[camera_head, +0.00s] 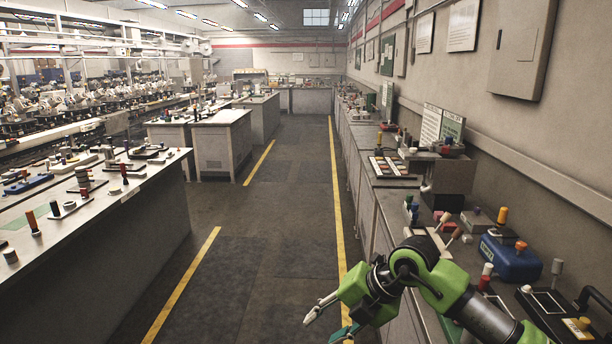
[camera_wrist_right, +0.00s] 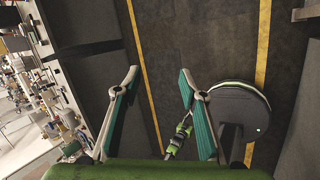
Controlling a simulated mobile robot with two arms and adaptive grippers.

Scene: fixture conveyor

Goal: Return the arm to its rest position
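My right gripper (camera_head: 319,331) reaches out over the aisle floor at the bottom of the head view, left of the right-hand counter. In the right wrist view its two teal-lined fingers (camera_wrist_right: 159,76) are spread wide. My green right arm (camera_head: 410,275) is bent at the elbow, over the near edge of the counter. My left arm does not show in the head view. A small green and black arm part (camera_wrist_right: 181,133) shows behind the fingers in the right wrist view; the state of any gripper on it is unclear.
The right-hand counter (camera_head: 368,208) holds a blue box (camera_head: 511,262), a black tray (camera_head: 562,318) and several small knobbed parts close to my right arm. A left-hand bench (camera_head: 150,215) carries more parts. The aisle floor (camera_head: 285,215) between the yellow lines is clear.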

